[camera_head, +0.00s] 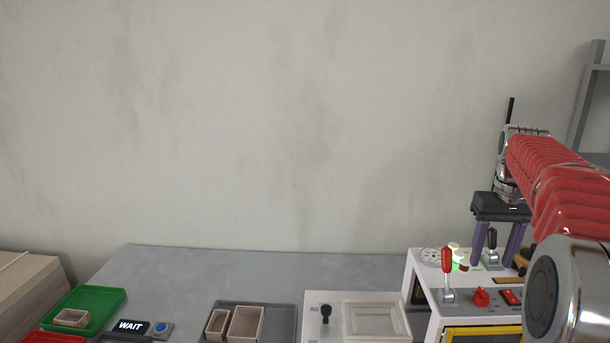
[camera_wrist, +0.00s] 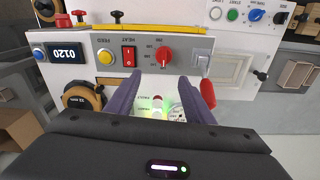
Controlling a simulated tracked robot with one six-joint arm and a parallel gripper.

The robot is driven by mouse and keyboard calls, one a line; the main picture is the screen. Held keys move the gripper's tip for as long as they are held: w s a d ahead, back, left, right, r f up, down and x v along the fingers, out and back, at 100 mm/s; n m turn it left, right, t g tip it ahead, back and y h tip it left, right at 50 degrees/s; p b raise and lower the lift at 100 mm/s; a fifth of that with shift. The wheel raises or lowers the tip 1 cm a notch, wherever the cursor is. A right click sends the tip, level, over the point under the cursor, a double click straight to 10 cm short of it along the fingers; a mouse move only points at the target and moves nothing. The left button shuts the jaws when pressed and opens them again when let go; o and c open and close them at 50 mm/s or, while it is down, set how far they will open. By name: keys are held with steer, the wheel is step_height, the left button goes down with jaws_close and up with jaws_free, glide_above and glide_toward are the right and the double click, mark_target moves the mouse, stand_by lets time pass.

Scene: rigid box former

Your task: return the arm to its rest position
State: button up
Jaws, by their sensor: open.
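My arm, in a red ribbed sleeve, reaches in from the right edge of the head view. My gripper (camera_head: 496,262) hangs from its end, pointing down over the back of a white machine (camera_head: 418,275). Its two purple fingers are apart with nothing held between them. In the wrist view the open gripper (camera_wrist: 158,85) is above the machine's panel, with a lit green lamp (camera_wrist: 157,103) showing between the fingers. I cannot tell how far the fingertips are from the panel.
A red-handled lever (camera_head: 447,262) and a red knob (camera_head: 481,297) stand up from the machine, close to my gripper. A tape roll (camera_wrist: 84,99) lies beside the panel. A green tray (camera_head: 105,298), a blue button (camera_head: 162,328) and a grey tray (camera_head: 279,318) are on the table. The table's back is clear.

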steer(key=s+a+f+n+t, duration=0.1)
steer(key=s+a+f+t, duration=0.1)
steer(key=s+a, duration=1.1)
steer(key=s+a+f+t, duration=0.3)
steer(key=s+a+f, duration=0.2)
steer(key=s+a, duration=0.8)
steer(key=shift+f+n, duration=0.25)
steer(key=shift+n, duration=0.15)
